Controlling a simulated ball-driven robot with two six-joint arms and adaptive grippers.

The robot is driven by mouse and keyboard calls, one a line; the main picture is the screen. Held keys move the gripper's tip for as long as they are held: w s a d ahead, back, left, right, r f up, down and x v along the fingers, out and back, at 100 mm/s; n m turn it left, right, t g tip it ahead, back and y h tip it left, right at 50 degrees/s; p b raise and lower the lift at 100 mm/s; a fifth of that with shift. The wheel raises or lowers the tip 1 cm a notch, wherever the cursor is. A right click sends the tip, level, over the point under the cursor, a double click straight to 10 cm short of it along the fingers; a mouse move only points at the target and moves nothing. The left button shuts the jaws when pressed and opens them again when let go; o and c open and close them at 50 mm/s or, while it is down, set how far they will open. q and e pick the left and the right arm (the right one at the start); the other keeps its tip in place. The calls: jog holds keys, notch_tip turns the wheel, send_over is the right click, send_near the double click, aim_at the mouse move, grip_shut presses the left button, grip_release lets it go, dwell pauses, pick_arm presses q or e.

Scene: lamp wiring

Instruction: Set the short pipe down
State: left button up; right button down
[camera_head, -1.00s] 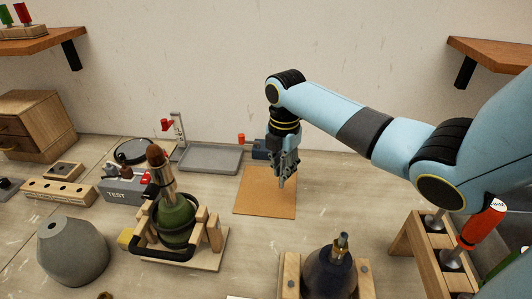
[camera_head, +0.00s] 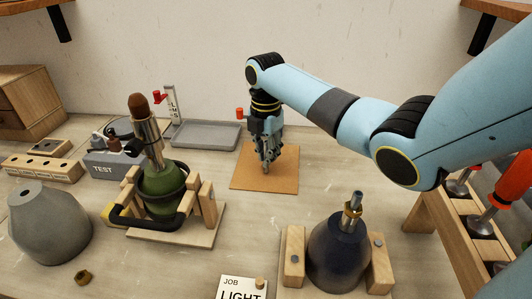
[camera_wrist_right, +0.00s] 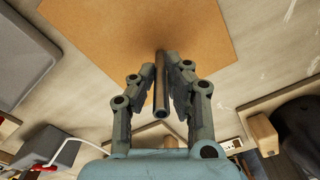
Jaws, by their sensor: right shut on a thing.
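My right gripper (camera_head: 267,160) is over the tan square mat (camera_head: 283,181) at the middle of the bench. In the right wrist view the right gripper (camera_wrist_right: 163,80) is shut on the short pipe (camera_wrist_right: 161,90), a thin grey metal tube held lengthwise between the two fingers. The pipe's far end is over the tan mat (camera_wrist_right: 110,50); I cannot tell whether it touches. In the head view the pipe is mostly hidden by the fingers. My left gripper is not in view.
A green lamp base (camera_head: 165,189) in a wooden cradle stands left of the mat. A dark blue lamp base (camera_head: 337,255) in a wooden holder is in front. A grey tray (camera_head: 205,134) lies behind. A grey cone shade (camera_head: 48,225) stands at left. The mat around the gripper is clear.

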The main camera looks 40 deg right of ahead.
jog(key=shift+f, duration=0.1)
jog(key=c, duration=1.4)
grip_release()
notch_tip(320, 180, up, 12)
jog(key=shift+r+b, duration=0.2)
jog(key=shift+b, duration=0.25)
jog(key=shift+f, duration=0.1)
